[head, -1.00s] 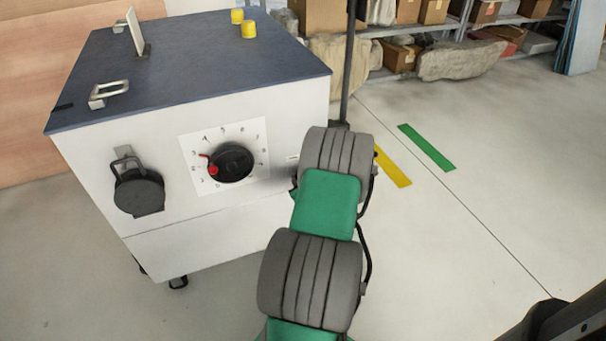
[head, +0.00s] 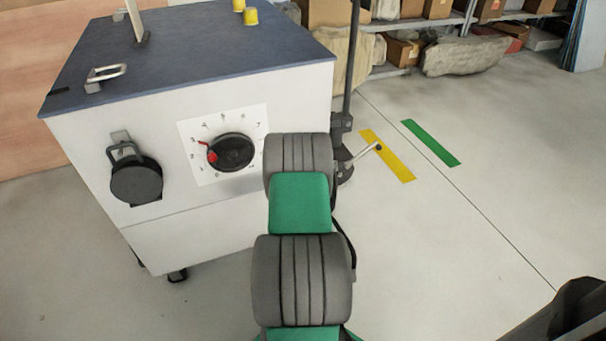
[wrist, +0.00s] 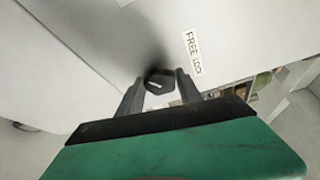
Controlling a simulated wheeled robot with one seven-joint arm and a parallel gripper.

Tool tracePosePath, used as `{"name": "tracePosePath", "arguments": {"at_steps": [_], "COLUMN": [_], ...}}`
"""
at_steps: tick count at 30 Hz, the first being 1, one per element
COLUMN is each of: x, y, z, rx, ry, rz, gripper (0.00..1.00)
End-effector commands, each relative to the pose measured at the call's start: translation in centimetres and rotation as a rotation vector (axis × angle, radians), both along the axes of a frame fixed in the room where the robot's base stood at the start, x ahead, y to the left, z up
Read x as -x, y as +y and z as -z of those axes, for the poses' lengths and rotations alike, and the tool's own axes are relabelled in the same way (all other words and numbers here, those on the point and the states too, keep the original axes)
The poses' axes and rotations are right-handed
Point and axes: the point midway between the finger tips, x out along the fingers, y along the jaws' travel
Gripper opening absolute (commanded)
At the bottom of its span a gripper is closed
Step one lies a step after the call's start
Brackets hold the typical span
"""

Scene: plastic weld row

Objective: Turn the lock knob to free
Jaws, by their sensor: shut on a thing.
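The lock knob (wrist: 158,84) is small and dark with a white pointer line, on the white cabinet face in the wrist view. A "FREE LOCK" label (wrist: 193,53) is beside it. My gripper (wrist: 158,77) has a finger on each side of the knob and is shut on it. The pointer line lies roughly across the picture; I cannot tell which word it marks. In the head view, my arm hides the knob and my gripper.
The white cabinet (head: 190,235) has a numbered dial with a black knob (head: 231,152) and a round black part (head: 136,181) to its left. A dark pole (head: 350,75) with a lever (head: 366,152) stands to the right. The floor at right is mostly clear.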

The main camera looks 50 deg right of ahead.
Motion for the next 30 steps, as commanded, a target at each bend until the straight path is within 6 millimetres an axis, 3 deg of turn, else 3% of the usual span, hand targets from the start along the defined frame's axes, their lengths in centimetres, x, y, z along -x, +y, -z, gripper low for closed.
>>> {"name": "tracePosePath", "arguments": {"at_steps": [3, 12, 28, 29, 30], "x": [-0.11, -0.07, -0.03, -0.03, -0.03], "y": [0.05, 0.00, -0.01, -0.01, -0.01], "z": [0.77, 0.45, 0.20, 0.20, 0.20], "rx": [0.067, 0.170, 0.192, 0.192, 0.192], "ry": [0.037, 0.098, 0.114, 0.114, 0.114], "rz": [-0.002, 0.000, 0.000, 0.000, 0.000], "gripper": [0.02, 0.02, 0.02, 0.43, 0.46]}}
